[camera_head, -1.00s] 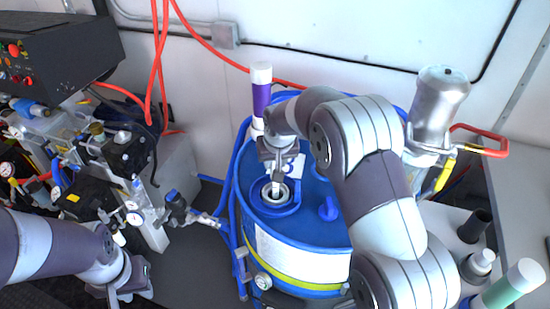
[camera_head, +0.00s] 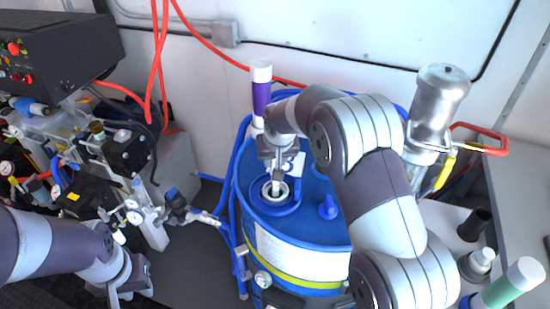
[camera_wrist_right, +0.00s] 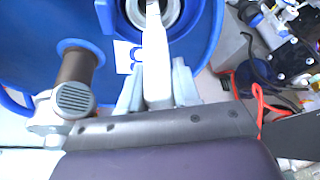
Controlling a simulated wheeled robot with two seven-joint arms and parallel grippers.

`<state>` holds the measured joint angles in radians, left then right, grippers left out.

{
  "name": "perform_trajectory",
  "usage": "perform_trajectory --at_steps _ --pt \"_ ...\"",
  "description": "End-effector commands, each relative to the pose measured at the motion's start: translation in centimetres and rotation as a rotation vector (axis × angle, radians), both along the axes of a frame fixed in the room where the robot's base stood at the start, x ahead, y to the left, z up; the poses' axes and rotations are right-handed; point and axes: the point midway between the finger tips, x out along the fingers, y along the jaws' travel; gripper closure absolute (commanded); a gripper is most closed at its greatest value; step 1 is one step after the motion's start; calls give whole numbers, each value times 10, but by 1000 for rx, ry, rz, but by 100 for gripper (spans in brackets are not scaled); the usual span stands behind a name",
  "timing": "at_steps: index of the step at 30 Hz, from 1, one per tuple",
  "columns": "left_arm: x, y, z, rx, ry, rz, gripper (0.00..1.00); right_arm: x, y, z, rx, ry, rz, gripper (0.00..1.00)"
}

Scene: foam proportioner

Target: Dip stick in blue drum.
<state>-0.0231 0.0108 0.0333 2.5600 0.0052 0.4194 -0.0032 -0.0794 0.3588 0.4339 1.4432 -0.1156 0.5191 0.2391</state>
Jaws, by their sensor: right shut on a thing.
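The blue drum (camera_head: 258,222) stands in the middle of the head view, with a round opening ringed in white (camera_head: 283,193) in its top. My right gripper (camera_head: 276,178) is above the opening, shut on a pale stick (camera_head: 275,188). The stick's lower end is at the opening; how deep it reaches is hard to tell. In the right wrist view the stick (camera_wrist_right: 156,60) runs from between the fingers (camera_wrist_right: 157,95) up to the ring of the opening (camera_wrist_right: 172,10). My left gripper (camera_head: 128,288) is at the lower left, away from the drum; its fingers are not clear.
A purple tube with a white cap (camera_head: 261,95) stands behind the drum. A blue cap (camera_head: 328,208) sits on the drum top. A metal cylinder (camera_head: 437,105) stands to the right. A valve assembly (camera_head: 125,150) and a black control box (camera_head: 60,60) fill the left.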

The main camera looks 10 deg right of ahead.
Motion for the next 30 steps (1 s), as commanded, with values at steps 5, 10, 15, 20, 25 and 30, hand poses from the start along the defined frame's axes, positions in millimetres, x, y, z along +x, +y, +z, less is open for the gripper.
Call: perform_trajectory --at_steps 5,10,15,20,25,30 --pt "0 0 0 0 0 0 69 0 0 0 0 -1 0 100" --pt "0 0 0 0 0 0 69 0 0 1 0 -1 0 100" --pt "0 0 17 0 0 0 69 1 0 21 0 -3 0 100" --pt "0 0 32 0 0 0 69 0 0 41 0 -1 0 100" --pt "0 0 47 0 0 0 69 0 0 61 0 -2 -1 100" --pt "0 0 63 0 0 0 69 0 0 82 0 -2 0 100"
